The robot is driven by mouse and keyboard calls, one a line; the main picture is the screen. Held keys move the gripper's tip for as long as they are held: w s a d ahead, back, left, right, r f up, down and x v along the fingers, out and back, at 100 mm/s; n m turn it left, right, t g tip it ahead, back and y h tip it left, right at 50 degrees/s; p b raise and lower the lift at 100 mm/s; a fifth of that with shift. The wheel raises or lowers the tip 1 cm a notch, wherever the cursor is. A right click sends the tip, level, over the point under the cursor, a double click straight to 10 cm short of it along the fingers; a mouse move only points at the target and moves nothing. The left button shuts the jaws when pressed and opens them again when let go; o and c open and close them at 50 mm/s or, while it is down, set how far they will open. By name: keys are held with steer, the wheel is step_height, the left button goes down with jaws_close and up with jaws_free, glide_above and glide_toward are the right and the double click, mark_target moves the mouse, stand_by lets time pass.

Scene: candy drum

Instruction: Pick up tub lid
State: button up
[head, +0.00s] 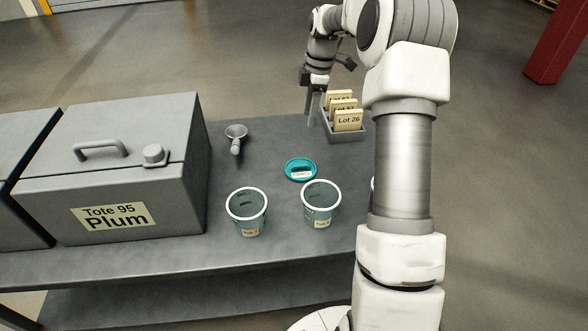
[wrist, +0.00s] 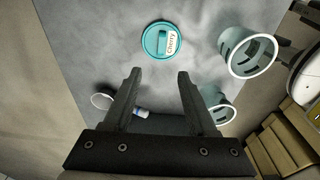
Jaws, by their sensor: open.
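The tub lid (head: 300,169) is a round teal disc with a white label, lying flat on the grey table behind two tubs. In the wrist view the lid (wrist: 163,41) shows a raised grip bar and a label reading "Cherry". My gripper (head: 314,112) is above the back of the table, beside the card holder and apart from the lid. In the wrist view my gripper (wrist: 157,75) is open, with nothing between its fingers. The left tub (head: 247,212) and right tub (head: 321,204) are open-topped and stand upright with white rims.
A large grey tote (head: 180,170) marked "Tote 95 Plum" stands at the left. A grey scoop (head: 236,138) lies near the table's back. A card holder (head: 347,136) with tan lot cards stands at the back right. The table between scoop and lid is clear.

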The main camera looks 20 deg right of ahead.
steer(key=b, duration=0.3)
glide_above(301, 164)
steer(key=f, duration=1.2)
steer(key=shift+w+d, duration=0.1)
steer(key=shift+d, duration=0.3)
steer(key=f, duration=0.1)
steer(key=f+b, duration=0.1)
steer(key=f, duration=0.1)
steer(key=f+b, duration=0.1)
steer(key=f, duration=0.1)
steer(key=shift+a+f, duration=0.2)
steer(key=shift+a, duration=0.2)
jaws_close()
steer(key=shift+r, duration=0.1)
